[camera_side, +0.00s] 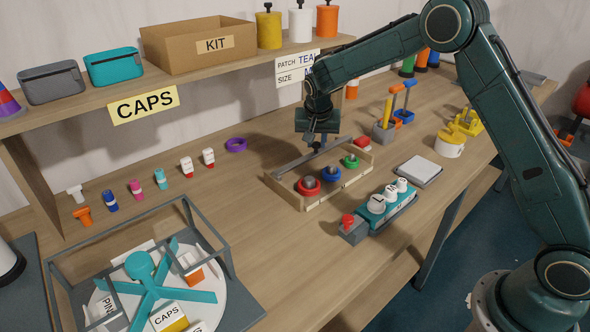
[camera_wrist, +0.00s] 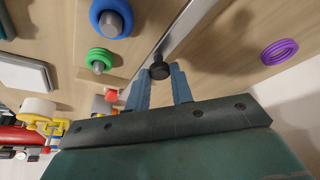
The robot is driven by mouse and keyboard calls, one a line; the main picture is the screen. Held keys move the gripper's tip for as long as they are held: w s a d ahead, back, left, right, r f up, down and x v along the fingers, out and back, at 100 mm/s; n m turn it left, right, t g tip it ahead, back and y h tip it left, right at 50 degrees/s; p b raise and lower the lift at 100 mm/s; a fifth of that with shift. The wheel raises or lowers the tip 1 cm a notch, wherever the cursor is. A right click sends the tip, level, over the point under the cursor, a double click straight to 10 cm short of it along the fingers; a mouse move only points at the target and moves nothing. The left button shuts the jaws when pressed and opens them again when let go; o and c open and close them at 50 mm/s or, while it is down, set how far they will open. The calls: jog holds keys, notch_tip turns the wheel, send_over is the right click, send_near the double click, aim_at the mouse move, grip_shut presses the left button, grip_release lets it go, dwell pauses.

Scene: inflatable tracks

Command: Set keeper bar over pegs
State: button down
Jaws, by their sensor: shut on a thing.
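The grey keeper bar (camera_side: 296,163) is at the back side of the wooden tray (camera_side: 308,206), running along its length. It also shows in the wrist view as a long grey strip (camera_wrist: 186,30) with a black knob (camera_wrist: 159,68). My gripper (camera_side: 315,147) is shut on the bar's knob; its blue fingers (camera_wrist: 160,76) flank it in the wrist view. In the tray, pegs stand up through a red ring (camera_side: 308,187), a blue ring (camera_side: 331,174) and a green ring (camera_side: 351,162). The bar is beside the pegs; its exact height is unclear.
A teal block with white-topped pieces (camera_side: 378,205) and a red knob (camera_side: 347,220) stands in front of the tray. A white pad (camera_side: 419,171) is to its right. A purple ring (camera_side: 236,145) lies behind left. The CAPS shelf (camera_side: 145,104) overhangs the back.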

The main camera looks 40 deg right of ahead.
jog(key=shift+s, duration=3.45)
jog(key=c, duration=1.2)
grip_release()
jog(key=shift+c, duration=0.2)
jog(key=shift+r, duration=0.1)
jog(key=v, duration=1.3)
jog(key=shift+r, duration=0.3)
jog(key=shift+s+a, duration=0.1)
jog(key=shift+s, duration=0.1)
